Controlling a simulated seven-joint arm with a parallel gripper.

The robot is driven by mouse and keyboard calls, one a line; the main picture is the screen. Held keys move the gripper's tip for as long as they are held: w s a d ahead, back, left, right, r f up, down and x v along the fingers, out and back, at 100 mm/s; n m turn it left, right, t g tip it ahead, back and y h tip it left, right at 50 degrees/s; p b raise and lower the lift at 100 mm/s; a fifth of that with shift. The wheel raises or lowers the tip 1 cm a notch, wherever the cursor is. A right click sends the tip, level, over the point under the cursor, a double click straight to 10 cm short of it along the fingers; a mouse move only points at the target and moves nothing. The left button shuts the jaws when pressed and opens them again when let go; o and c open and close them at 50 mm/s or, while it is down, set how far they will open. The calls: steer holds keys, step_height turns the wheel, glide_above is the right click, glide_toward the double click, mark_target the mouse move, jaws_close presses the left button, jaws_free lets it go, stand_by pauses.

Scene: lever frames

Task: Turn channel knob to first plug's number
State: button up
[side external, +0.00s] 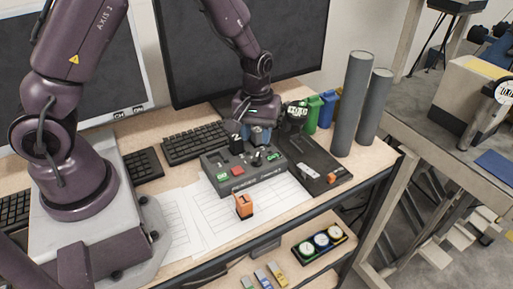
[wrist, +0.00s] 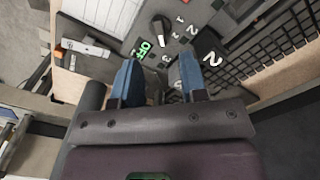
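The grey control box (side external: 243,172) sits on the desk, with several knobs and switches on its top. In the wrist view, a black channel knob (wrist: 160,28) with a white pointer is on the panel. Small numbers 1, 2 and 3 are to its right, and a green OFF label (wrist: 144,50) is below it. My gripper (wrist: 157,64) is open, its blue fingers apart over the panel, below the knob in the picture. It also shows above the box's back part (side external: 260,134). A black plug marked 2 (side external: 236,142) stands behind the box; it also shows in the wrist view (wrist: 211,59). An orange plug marked 1 (side external: 244,206) stands in front.
A black case (side external: 312,160) lies right of the box, with two tall grey cylinders (side external: 353,105) behind it. Keyboards (side external: 196,143) and monitors line the back. White papers (side external: 200,215) lie in front. A lower shelf holds a panel of round buttons (side external: 320,243).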

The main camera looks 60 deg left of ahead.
mark_target(256, 157)
step_height(256, 157, up, 6)
steer(key=shift+r, duration=0.15)
stand_by(0.4)
steer(key=s+d+r+m+t, duration=0.1)
steer(key=s+r+m, duration=0.3)
steer(key=s+r, duration=0.4)
steer(key=s+d+r+m+t, duration=0.2)
steer(key=s+r+m+t, duration=0.2)
steer(key=s+r, duration=0.5)
steer(key=shift+d+r+m+t, duration=0.25)
steer(key=shift+d+m+t, duration=0.05)
steer(key=shift+m, duration=0.1)
stand_by(0.7)
